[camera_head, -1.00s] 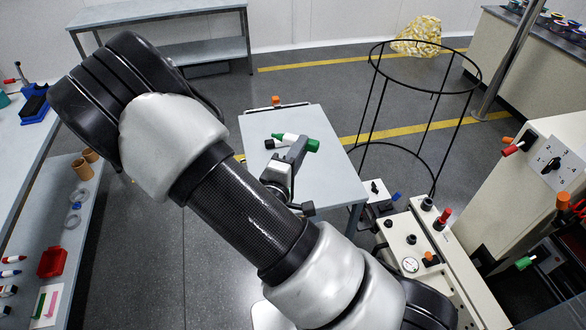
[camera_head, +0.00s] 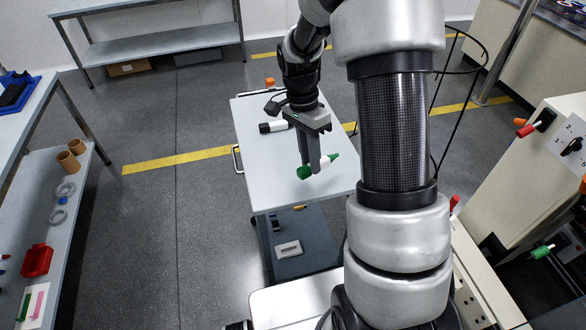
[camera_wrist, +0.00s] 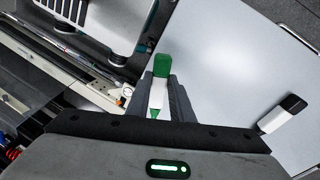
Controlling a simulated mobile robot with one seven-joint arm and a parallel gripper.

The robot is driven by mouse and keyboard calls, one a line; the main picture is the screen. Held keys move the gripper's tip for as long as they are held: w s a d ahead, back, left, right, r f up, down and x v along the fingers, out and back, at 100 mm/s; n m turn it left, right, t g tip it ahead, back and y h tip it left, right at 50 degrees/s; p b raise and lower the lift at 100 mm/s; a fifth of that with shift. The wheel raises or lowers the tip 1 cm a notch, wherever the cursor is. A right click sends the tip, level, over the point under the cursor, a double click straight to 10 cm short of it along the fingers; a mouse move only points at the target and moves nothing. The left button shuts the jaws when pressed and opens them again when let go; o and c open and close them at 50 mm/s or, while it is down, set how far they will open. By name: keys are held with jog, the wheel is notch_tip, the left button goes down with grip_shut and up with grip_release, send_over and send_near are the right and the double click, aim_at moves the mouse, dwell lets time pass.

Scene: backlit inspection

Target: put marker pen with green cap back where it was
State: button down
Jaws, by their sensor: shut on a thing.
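The marker pen with green cap (camera_head: 325,163) is white with a green cap at one end and a green tip at the other. My gripper (camera_head: 316,165) is shut on its white middle, over the front part of the grey table top (camera_head: 270,188). In the wrist view the marker (camera_wrist: 160,68) sits between the fingers (camera_wrist: 163,98), its green cap pointing away from the wrist. I cannot tell whether it touches the table. A white marker with a black cap (camera_head: 272,127) lies farther back on the table; it also shows in the wrist view (camera_wrist: 282,113).
An orange object (camera_head: 270,82) is at the table's back edge. A wire-frame stand (camera_head: 470,100) is partly hidden behind my arm. A cream control cabinet (camera_head: 535,185) stands at the right. Shelves with small items (camera_head: 62,200) stand at the left. Most of the table top is clear.

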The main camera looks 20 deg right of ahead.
jog(key=w+a+r+m+t+y+b, duration=0.1)
jog(key=w+a+r+m+t, duration=0.3)
jog(key=w, duration=0.4)
jog(key=shift+g, duration=0.7)
jog(key=f, duration=0.6)
jog(key=a+f, duration=0.1)
jog(key=f, duration=0.2)
jog(key=shift+f+b, duration=0.3)
jog(key=shift+b, duration=0.1)
jog(key=c, duration=1.6)
grip_release()
jog(key=shift+o, duration=0.2)
